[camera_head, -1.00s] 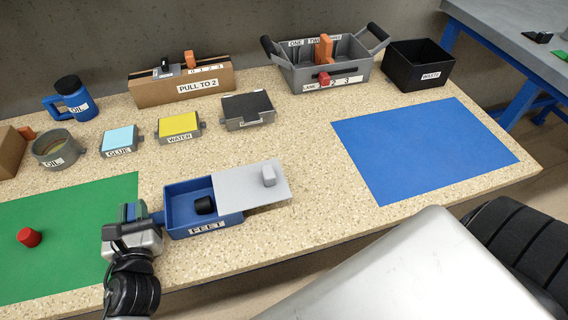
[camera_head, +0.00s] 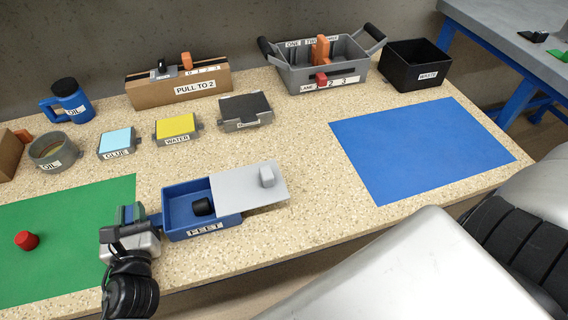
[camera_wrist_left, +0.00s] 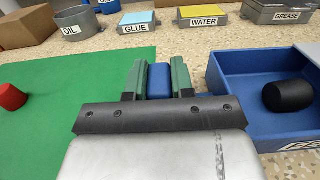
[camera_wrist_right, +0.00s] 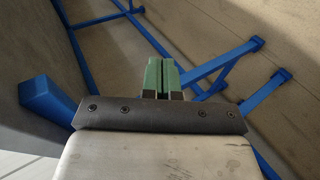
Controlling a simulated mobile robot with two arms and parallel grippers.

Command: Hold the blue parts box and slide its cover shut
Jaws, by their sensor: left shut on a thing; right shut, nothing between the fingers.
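The blue parts box (camera_head: 176,205), labelled FEET, sits on the speckled table and also shows in the left wrist view (camera_wrist_left: 240,115). Its grey cover (camera_head: 236,191) with a light knob (camera_head: 267,176) covers the right part and juts out past the right side. The left part is open and a black cylinder (camera_head: 203,207) lies inside. My left gripper (camera_head: 136,214) is shut on a blue tab, the box's handle (camera_wrist_left: 159,80), at the box's left side. My right gripper (camera_wrist_right: 162,75) is shut and empty, away from the box; its fingers are not in the head view.
A green mat (camera_head: 70,230) with a red cylinder (camera_head: 26,240) lies left, a blue mat (camera_head: 420,150) right. Glue (camera_head: 118,143), water (camera_head: 177,128) and grease (camera_head: 245,110) containers stand behind. The table right of the cover is clear.

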